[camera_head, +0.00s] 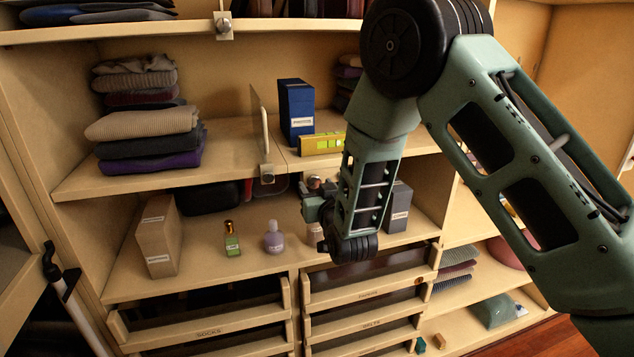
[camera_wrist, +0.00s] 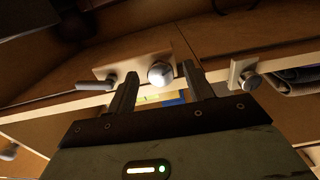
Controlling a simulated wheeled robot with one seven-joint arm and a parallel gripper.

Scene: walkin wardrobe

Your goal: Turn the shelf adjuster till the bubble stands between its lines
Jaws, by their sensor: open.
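A yellow spirit level (camera_head: 321,143) lies on the middle shelf near its front edge; its bubble is too small to read. A round adjuster knob (camera_head: 315,182) sits at the shelf's front edge below the level, partly hidden by my gripper (camera_head: 312,197). In the wrist view this silver knob (camera_wrist: 160,74) shows on a plate, with a small lever (camera_wrist: 108,82) beside it. My gripper's fingers (camera_wrist: 159,85) are open, one on each side of the knob in the picture; I cannot tell whether they touch it. A bit of yellow-green and blue shows between the fingers.
A second knob on a bracket (camera_head: 267,174) is left of my gripper, under an upright divider (camera_head: 261,115). A blue box (camera_head: 297,108) stands behind the level. Drawers (camera_head: 362,292) lie underneath.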

